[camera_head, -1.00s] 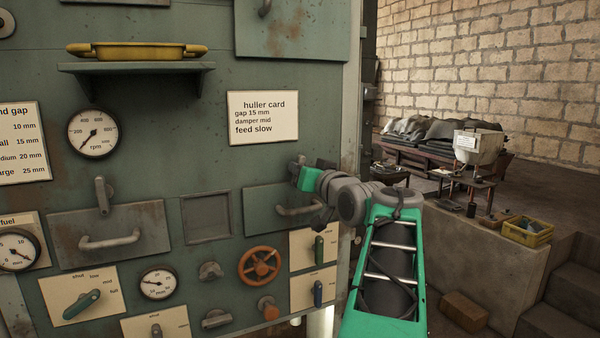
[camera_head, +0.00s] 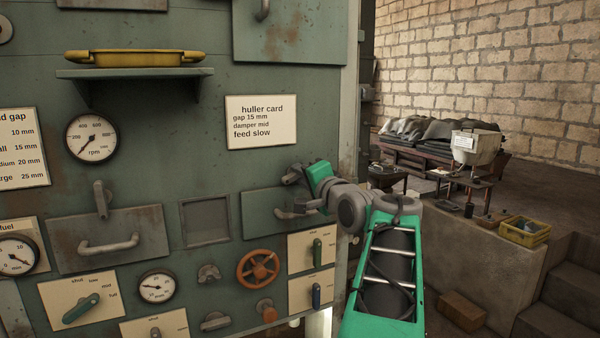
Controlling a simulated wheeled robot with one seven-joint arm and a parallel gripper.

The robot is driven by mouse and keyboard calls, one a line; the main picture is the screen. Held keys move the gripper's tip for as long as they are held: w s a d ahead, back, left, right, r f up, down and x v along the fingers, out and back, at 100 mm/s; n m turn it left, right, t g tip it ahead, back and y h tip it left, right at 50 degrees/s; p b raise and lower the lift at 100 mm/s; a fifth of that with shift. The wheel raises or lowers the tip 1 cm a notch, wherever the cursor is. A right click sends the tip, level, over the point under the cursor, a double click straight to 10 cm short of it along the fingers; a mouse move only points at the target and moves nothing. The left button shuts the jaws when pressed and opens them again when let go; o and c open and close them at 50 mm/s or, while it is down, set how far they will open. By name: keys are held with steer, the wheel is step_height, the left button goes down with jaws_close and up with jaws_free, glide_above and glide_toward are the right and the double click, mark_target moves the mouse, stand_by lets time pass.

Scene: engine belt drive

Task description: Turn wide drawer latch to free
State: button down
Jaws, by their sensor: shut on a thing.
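My gripper (camera_head: 293,174) is at the top edge of the right drawer (camera_head: 262,212), small in the view and partly hidden by its own wrist. It is shut on the grey latch above that drawer. The latch is mostly hidden by the fingers, so its exact angle cannot be told. The drawer's grey bar handle (camera_head: 287,214) is just below my gripper, and the wrist covers its right end. The drawer front looks flush with the green panel. The left drawer (camera_head: 68,227) has its own grey latch (camera_head: 102,199), standing nearly upright above its handle (camera_head: 108,245).
An orange handwheel (camera_head: 258,269) and switch plates (camera_head: 301,254) lie below the right drawer. A recessed square (camera_head: 205,221) sits between the drawers. The huller card (camera_head: 261,122) and a shelf with a yellow tray (camera_head: 133,58) are above.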

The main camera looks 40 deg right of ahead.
steer(key=shift+m+p, duration=0.7)
steer(key=shift+m, duration=1.3)
steer(key=c, duration=1.4)
jaws_free()
steer(key=shift+f, duration=0.15)
